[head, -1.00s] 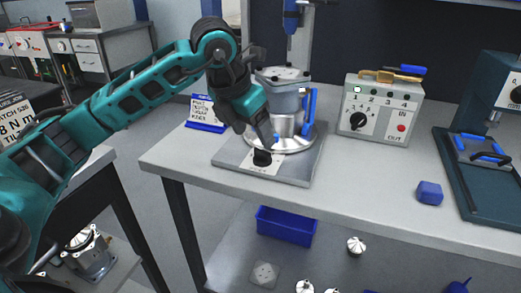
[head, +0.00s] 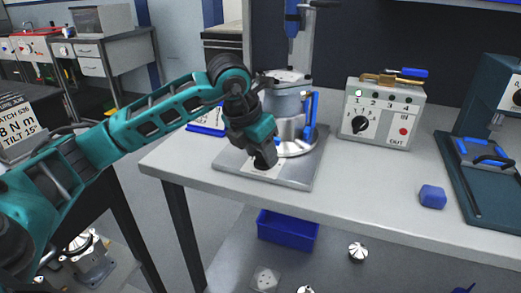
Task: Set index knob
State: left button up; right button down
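A machined metal housing with a blue handle (head: 311,115) stands on a grey fixture plate (head: 300,178) on the workbench. At the plate's front is a white label (head: 250,167) with a small black knob (head: 262,166), mostly hidden by my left gripper. My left gripper (head: 266,158) points down right at this knob. I cannot tell whether its fingers are closed on it. A control box (head: 385,112) stands behind to the right, with a black pointer knob (head: 360,125), numbers 1 to 4, and a lit green lamp above 1. My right gripper is out of view.
A blue block (head: 432,197) lies on the bench (head: 370,196) at right, beside a dark green press (head: 490,120). Tools lie on top of the control box. The bench front between plate and block is clear.

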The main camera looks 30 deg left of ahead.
pick_arm(q)
jog(key=c, duration=0.6)
jog(key=shift+o, duration=0.2)
